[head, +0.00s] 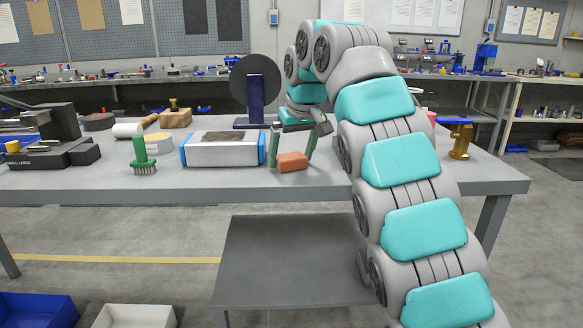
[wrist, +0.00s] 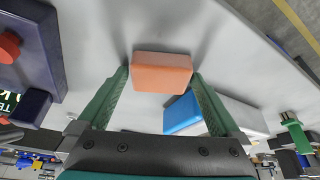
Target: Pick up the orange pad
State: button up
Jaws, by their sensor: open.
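The orange pad (head: 291,161) is a small rounded block lying on the grey workbench near its front edge. In the wrist view the orange pad (wrist: 162,72) sits just past and between the green fingertips. My gripper (head: 292,148) is open, its green fingers pointing down with one on each side of the pad. In the wrist view my gripper (wrist: 161,75) shows clear gaps beside the pad, narrow at both fingertips. I cannot tell whether either finger touches it.
A silver box with blue ends (head: 222,149) stands close left of the pad. A green-handled brush (head: 143,156) is further left. A dark disc on a blue stand (head: 256,90) rises behind. A brass fixture (head: 461,141) stands to the right. The grey bench top (head: 330,178) is clear in front.

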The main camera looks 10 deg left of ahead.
jog(key=c, duration=1.2)
